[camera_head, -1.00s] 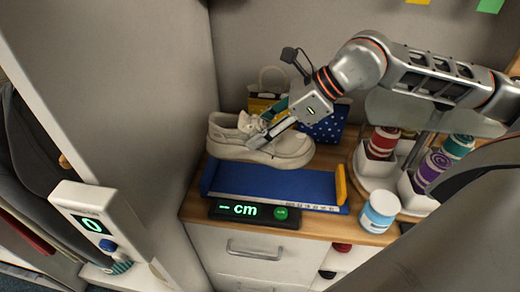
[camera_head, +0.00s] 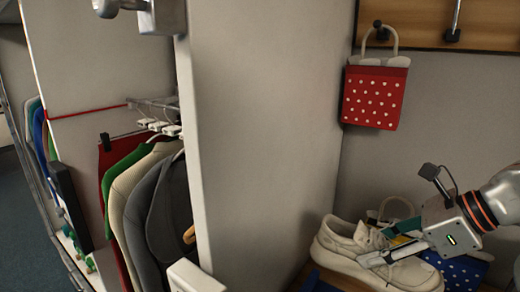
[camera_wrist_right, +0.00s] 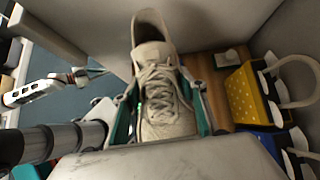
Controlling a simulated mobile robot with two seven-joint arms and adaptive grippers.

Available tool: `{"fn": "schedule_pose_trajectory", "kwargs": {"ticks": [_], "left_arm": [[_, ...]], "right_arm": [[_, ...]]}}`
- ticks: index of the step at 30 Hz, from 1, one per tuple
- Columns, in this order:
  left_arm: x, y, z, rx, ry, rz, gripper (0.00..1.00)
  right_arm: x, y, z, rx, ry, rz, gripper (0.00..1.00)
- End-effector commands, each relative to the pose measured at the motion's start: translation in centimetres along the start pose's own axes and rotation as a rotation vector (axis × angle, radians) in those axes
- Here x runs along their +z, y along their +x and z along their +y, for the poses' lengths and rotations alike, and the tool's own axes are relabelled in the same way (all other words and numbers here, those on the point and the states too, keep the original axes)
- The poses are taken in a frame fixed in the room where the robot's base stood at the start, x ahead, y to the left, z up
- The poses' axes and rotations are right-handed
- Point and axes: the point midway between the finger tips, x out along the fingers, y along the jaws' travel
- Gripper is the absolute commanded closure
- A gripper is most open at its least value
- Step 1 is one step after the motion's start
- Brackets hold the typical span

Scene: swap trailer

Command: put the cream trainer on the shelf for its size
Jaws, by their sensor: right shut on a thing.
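The cream trainer (camera_head: 340,252) is at the lower right of the head view, toe to the right. My right gripper (camera_head: 378,256) is shut on it. In the right wrist view the laced trainer (camera_wrist_right: 160,85) lies between the two fingers of my right gripper (camera_wrist_right: 162,108), its heel opening at the top. It is close above the wooden counter (camera_head: 305,276); I cannot tell whether it touches. A grey arm with a gripper (camera_wrist_right: 82,76), seemingly my left, shows at the left of the wrist view; its jaws are too small to read. No size display is readable.
A blue spotted bag (camera_head: 455,268) and a yellow spotted bag (camera_wrist_right: 248,95) stand close beside the trainer. A red spotted bag (camera_head: 376,96) hangs on the wall. A tall pale partition (camera_head: 260,130) separates the counter from hanging clothes (camera_head: 145,205).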

Motion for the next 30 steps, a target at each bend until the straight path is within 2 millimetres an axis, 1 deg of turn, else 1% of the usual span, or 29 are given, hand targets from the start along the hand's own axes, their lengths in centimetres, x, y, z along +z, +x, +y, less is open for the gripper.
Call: {"fn": "schedule_pose_trajectory", "kwargs": {"ticks": [1, 6, 15, 22, 30], "left_arm": [[0.0, 0.0, 0.0, 0.0, 0.0, 0.0, 1.0], [0.0, 0.0, 0.0, 0.0, 0.0, 0.0, 1.0], [0.0, 0.0, 0.0, 0.0, 0.0, -0.001, 1.0], [0.1, 0.0, 0.0, 0.0, 0.0, -0.001, 1.0], [0.1, 0.0, 0.0, 0.0, 0.0, -0.002, 1.0]], "right_arm": [[-0.6, 0.8, 0.2, 0.009, -0.001, 0.0, 0.86], [-2.4, 2.7, 0.3, 0.017, -0.009, -0.004, 0.86], [-6.1, 5.5, 0.3, 0.014, -0.001, -0.007, 0.86], [-8.2, 6.6, 0.1, 0.002, 0.009, -0.003, 0.86], [-8.8, 6.7, 0.0, -0.006, 0.007, 0.002, 0.86]]}}
